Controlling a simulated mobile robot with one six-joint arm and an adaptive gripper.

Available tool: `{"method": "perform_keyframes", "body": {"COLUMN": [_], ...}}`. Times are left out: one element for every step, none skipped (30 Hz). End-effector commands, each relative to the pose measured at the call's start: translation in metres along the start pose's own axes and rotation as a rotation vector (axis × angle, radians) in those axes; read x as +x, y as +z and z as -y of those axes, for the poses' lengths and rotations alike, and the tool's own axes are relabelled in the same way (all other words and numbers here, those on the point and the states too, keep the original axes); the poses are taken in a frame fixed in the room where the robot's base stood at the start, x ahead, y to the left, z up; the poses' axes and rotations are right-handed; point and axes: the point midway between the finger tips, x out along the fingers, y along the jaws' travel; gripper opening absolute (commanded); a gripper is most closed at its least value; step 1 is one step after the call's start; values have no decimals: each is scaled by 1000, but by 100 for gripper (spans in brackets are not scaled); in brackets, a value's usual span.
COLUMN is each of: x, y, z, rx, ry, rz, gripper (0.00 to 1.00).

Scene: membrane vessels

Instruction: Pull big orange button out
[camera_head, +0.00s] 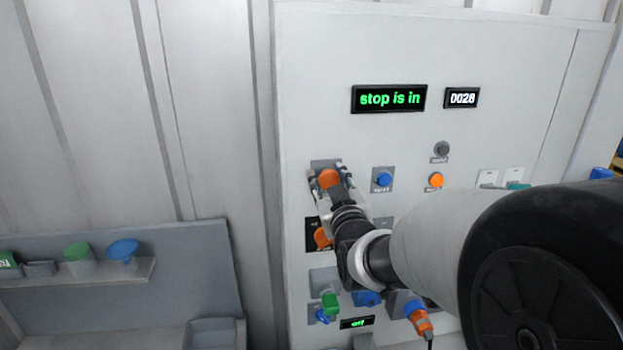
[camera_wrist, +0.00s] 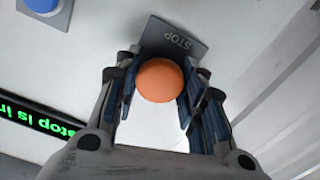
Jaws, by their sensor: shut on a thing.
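The big orange button (camera_head: 329,178) sits on a grey plate at the upper left of the control panel. In the wrist view the orange button (camera_wrist: 160,80) is round, in front of a grey plate marked STOP (camera_wrist: 178,42). My gripper (camera_head: 328,181) is at the button, with one finger on each side of it. In the wrist view my gripper's fingers (camera_wrist: 158,88) close on the button's left and right sides. A green display (camera_head: 389,98) reads "stop is in". The button's stem is hidden behind its head.
A blue button (camera_head: 384,179) and a small orange button (camera_head: 436,180) sit right of my gripper. Another orange control (camera_head: 322,238) is below it, partly hidden by my arm. A green control (camera_head: 331,303) is lower. A shelf (camera_head: 100,270) with cups stands at left.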

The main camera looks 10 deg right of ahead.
Motion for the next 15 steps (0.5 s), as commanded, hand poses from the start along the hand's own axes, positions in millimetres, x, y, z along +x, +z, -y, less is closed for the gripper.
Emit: {"method": "perform_keyframes", "body": {"x": [0,-1,-2,-4,-5,-7,-8,-10,-11,-12,-12,-12,-12,-12,-12], "y": [0,0,0,1,1,2,2,2,2,2,2,1,0,0,0], "z": [0,0,0,0,0,0,0,0,1,0,0,0,0,0,0], "rx": [0,0,0,0,0,0,0,0,0,0,0,0,0,0,0], "ry": [0,1,1,1,1,1,1,1,1,1,0,0,0,0,0], "rz": [-1,-2,-4,-4,-4,-4,-5,-4,-3,-2,-1,-1,0,0,1], "gripper": [0,0,0,0,0,0,0,0,0,0,0,0,0,0,0]}}
